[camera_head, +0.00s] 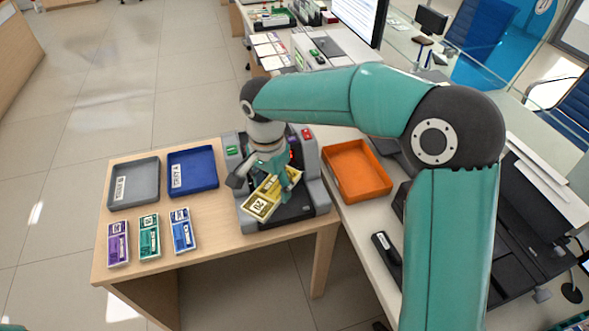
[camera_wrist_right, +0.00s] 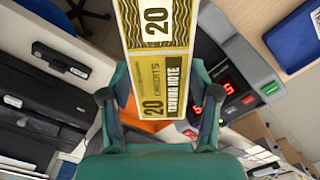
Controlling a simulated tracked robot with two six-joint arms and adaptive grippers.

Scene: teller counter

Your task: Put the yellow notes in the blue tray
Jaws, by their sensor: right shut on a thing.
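The yellow notes (camera_head: 262,199) are a banded bundle marked 20, held tilted above the grey counting machine (camera_head: 315,187) in the head view. They also show in the right wrist view (camera_wrist_right: 160,65), between the fingers. My right gripper (camera_head: 275,177) is shut on the yellow notes; it also shows in the right wrist view (camera_wrist_right: 160,100). The blue tray (camera_head: 205,181) lies on the wooden table, left of the machine, and looks empty apart from a white label. Its edge also shows at the right of the wrist view (camera_wrist_right: 291,38). My left gripper is not in view.
A grey tray (camera_head: 135,195) stands left of the blue tray. Purple (camera_head: 118,244), green (camera_head: 149,238) and blue (camera_head: 182,231) note bundles lie in front of them. An orange tray (camera_head: 371,180) is right of the machine, on the white counter.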

